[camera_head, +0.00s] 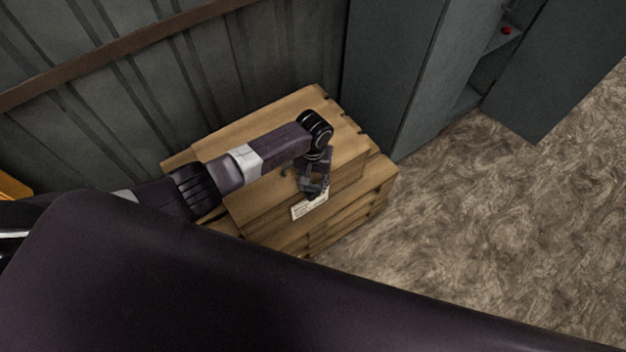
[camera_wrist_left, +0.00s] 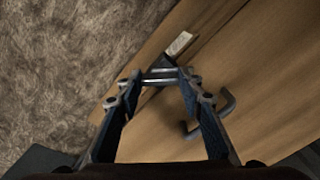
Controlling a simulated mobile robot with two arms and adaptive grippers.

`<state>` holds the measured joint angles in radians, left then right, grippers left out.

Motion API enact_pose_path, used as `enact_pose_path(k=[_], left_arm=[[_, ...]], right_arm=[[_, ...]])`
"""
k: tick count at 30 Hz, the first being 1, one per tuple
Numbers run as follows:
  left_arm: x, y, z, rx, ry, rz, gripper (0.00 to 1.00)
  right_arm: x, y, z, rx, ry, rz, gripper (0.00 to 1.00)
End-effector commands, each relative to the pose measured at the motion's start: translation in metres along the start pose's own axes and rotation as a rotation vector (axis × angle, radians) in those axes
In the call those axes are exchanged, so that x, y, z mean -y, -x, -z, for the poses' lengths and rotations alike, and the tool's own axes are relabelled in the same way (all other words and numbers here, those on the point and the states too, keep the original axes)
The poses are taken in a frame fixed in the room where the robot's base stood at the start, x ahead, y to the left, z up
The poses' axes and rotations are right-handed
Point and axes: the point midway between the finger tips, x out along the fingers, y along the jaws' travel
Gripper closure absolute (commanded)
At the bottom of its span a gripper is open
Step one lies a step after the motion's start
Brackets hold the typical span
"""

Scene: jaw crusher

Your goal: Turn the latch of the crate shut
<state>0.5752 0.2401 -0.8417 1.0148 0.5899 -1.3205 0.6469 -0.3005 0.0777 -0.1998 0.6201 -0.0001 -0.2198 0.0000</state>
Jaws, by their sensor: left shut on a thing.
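The wooden crate (camera_head: 345,215) stands against the wall in the head view, and its planks fill the right of the left wrist view (camera_wrist_left: 260,60). My left gripper (camera_head: 314,190) is at the crate's front face, just above a pale label (camera_head: 309,207). In the left wrist view my left gripper (camera_wrist_left: 160,76) has its fingertips closed in around a small dark metal piece, which looks like the latch (camera_wrist_left: 160,72). The fingers hide part of it, and its exact angle is unclear. My right gripper is in neither view.
A dark bent handle (camera_wrist_left: 222,108) shows beside the right finger in the left wrist view. A grey metal cabinet (camera_head: 395,70) stands right of the crate. The patterned floor (camera_head: 500,220) to the right is clear. A ribbed wall (camera_head: 120,85) is behind.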

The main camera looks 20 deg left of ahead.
Motion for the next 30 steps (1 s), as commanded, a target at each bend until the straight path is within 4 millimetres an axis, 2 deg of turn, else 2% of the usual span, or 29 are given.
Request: enact_pose_path(k=[18,30], left_arm=[[0.000,0.001,0.000,0.000,-0.558,-0.001,0.90],[0.000,0.000,0.000,-0.001,-0.757,0.000,0.90]], right_arm=[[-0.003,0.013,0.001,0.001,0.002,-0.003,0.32],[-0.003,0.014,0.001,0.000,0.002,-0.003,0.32]])
